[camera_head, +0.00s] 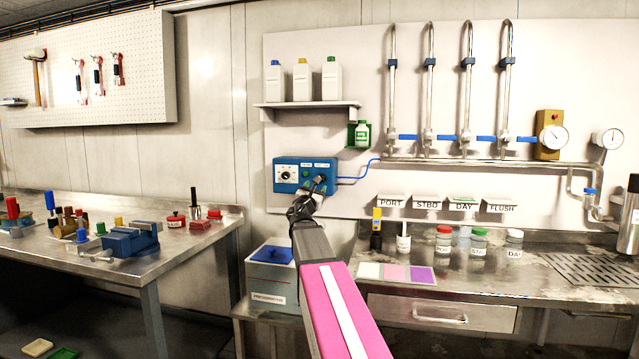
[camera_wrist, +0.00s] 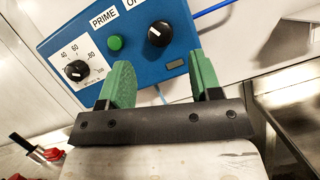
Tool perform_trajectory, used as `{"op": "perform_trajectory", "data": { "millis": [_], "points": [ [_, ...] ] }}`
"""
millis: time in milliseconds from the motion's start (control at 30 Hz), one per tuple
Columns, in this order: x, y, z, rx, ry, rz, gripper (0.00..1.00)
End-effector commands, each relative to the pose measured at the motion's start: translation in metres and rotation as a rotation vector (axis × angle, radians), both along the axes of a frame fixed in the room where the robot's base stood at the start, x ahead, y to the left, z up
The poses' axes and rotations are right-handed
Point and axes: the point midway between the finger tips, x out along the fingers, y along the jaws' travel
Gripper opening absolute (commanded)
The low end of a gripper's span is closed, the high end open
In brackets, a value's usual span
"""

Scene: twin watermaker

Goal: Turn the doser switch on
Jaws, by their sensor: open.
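The doser is a blue box (camera_head: 288,188) on the wall panel, and it fills the top of the wrist view (camera_wrist: 180,68). Its black switch knob (camera_wrist: 160,33) has a white pointer mark, under a label cut off after "O". To its left are a green button (camera_wrist: 114,44) under "PRIME" and a black dial (camera_wrist: 76,71) with a number scale. My gripper (camera_wrist: 162,72) is open and empty, its green fingers toward the box. The knob shows beyond and between the fingertips, apart from them. In the head view my gripper (camera_head: 318,186) hides the box's lower right part.
A blue tube (camera_head: 362,178) leaves the box's right side. A shelf with bottles (camera_head: 306,104) is above, with a green holder and bottle (camera_head: 358,134) to the right. A lidded grey tank (camera_head: 268,275) stands below. The workbench (camera_head: 345,240) holds several jars.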

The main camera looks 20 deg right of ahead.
Motion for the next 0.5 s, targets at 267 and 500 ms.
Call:
{"op": "perform_trajectory", "data": {
  "millis": [267, 500],
  "points": [
    [0.037, -0.028, 0.017, 0.002, 0.0, 0.0, 0.58],
    [0.043, -0.034, 0.021, 0.002, 0.0, 0.0, 0.58]
  ]
}}
